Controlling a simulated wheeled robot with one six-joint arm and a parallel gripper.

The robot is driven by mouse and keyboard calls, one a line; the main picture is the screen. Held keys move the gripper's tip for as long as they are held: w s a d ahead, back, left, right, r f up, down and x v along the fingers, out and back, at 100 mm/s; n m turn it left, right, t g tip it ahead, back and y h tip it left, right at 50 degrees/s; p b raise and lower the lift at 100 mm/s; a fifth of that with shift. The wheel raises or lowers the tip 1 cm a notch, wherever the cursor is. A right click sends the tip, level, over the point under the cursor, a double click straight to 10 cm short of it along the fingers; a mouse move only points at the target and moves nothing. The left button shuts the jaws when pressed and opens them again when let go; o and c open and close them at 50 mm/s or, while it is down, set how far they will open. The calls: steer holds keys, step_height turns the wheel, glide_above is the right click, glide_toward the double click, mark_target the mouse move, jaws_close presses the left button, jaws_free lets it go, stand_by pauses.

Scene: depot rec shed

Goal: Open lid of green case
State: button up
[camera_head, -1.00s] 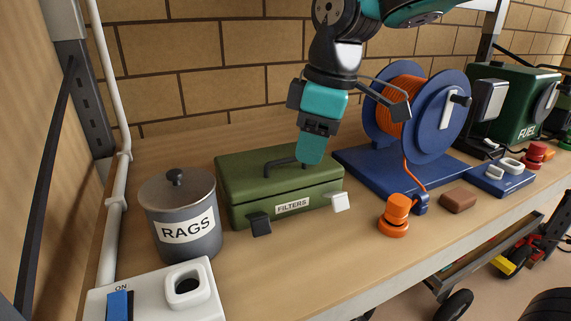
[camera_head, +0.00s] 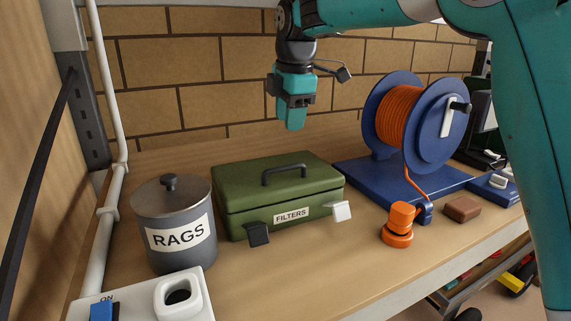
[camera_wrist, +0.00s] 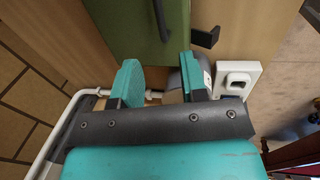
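The green case (camera_head: 235,196), labelled FILTERS, sits on the bench with its lid down. A dark handle (camera_head: 284,170) arches over the lid. A black latch (camera_head: 258,234) and a white latch (camera_head: 342,211) stick out at its front; I cannot tell if they are fastened. My gripper (camera_head: 291,124) hangs above the back of the case, apart from it. In the wrist view its two teal fingers are spread with nothing between them (camera_wrist: 158,74). The green lid (camera_wrist: 125,25) and the black latch (camera_wrist: 206,37) show beyond the fingers there.
The grey RAGS can (camera_head: 160,204) stands close left of the case. A white switch box (camera_head: 150,300) is at the front left. The brick wall is behind.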

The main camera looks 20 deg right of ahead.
mark_target(285, 167)
steer(key=f, duration=0.3)
steer(key=w+f, duration=0.1)
steer(key=f, duration=0.3)
steer(key=w+f, duration=0.1)
steer(key=f, duration=0.3)
steer(key=shift+w+a+f, duration=0.1)
steer(key=shift+w+f, duration=0.05)
steer(key=shift+f, duration=0.05)
jaws_close()
